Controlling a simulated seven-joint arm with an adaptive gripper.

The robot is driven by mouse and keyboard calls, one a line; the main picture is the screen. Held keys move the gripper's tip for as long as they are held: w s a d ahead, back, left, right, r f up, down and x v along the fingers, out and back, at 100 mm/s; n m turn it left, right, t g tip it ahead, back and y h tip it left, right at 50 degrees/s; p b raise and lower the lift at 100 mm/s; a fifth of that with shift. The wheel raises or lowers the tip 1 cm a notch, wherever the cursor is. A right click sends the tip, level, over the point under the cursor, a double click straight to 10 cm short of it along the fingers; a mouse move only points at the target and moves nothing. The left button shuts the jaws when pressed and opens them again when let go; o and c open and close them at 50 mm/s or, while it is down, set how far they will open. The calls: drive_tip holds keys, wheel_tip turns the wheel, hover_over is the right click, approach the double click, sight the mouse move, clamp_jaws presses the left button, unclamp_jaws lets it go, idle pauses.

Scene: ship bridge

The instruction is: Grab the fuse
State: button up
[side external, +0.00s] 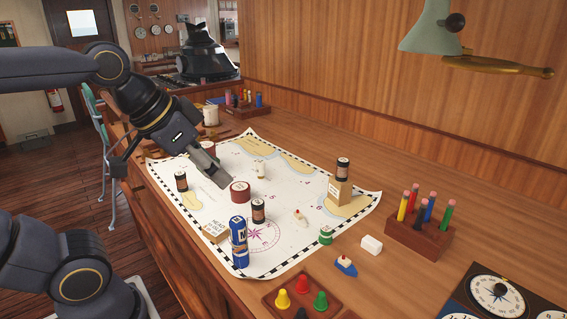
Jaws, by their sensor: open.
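No object is clearly marked as the fuse. Three small dark cylinders with pale or copper bands look most like fuses: one stands at the chart's left (181,181), one near its middle (258,211), and one on a small tan box (340,191) at the right, where the dark cylinder (342,168) is on top. My gripper (220,181) is open and points down over the chart, between the left and middle cylinders, just up and left of a dark red cylinder (240,192). Whether its fingers touch anything is unclear.
The chart (205,188) lies on a wooden desk. A blue can (239,241), a small tan block (215,232), a green-and-white cylinder (326,236) and toy boats (346,267) stand around. A lamp (432,28) hangs above.

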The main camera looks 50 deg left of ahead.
drive_tip(key=w+a+r, duration=0.2)
drive_tip(key=w+r, duration=0.3)
drive_tip(key=w, duration=0.3)
drive_tip(key=n+g+y, duration=0.1)
drive_tip(key=n+g, duration=0.1)
drive_tip(key=n, duration=0.2)
hover_over(260, 162)
drive_tip(key=s, duration=0.5)
wheel_tip(260, 162, down, 14)
drive_tip(key=x, duration=1)
drive_tip(key=shift+s+d+f, duration=0.2)
drive_tip(key=shift+s+d, duration=0.1)
drive_tip(key=shift+s, duration=0.05)
drive_tip(key=shift+x, duration=3.1)
drive_tip(key=shift+w+r, duration=0.1)
drive_tip(key=shift+w, duration=0.05)
clamp_jaws()
drive_tip(key=shift+r, duration=0.1)
